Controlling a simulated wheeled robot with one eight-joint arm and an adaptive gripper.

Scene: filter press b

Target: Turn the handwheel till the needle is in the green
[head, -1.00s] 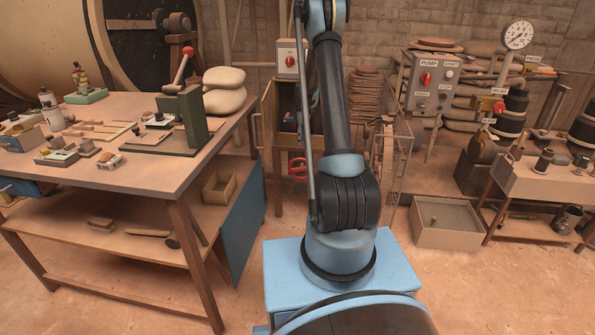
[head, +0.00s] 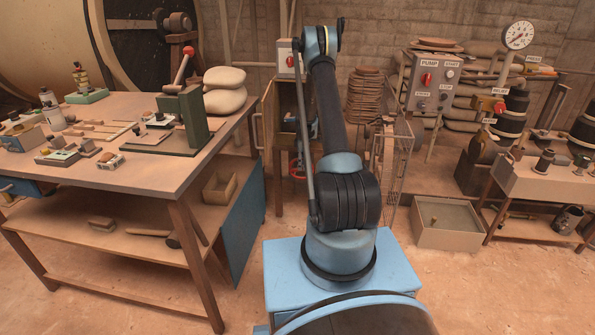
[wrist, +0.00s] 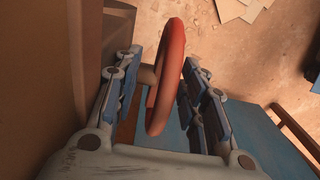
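The red handwheel (wrist: 168,75) stands nearly edge-on between the two fingers of my gripper (wrist: 163,92) in the wrist view. The fingers are spread apart, one on each side of the rim. A gap shows on the left; the right finger is close to the rim, and I cannot tell if it touches. A pale shaft runs left from the wheel. In the head view only a little red of the handwheel (head: 298,176) shows, below my gripper and behind my arm. The round white gauge (head: 519,35) is at the upper right; its needle and any green band are too small to read.
A wooden cabinet (head: 285,105) stands just left of my arm. The workbench (head: 150,178) with tools fills the left. A wire guard (head: 398,170) and the pump switch panel (head: 432,84) stand at right. An open box (head: 458,236) lies on the floor.

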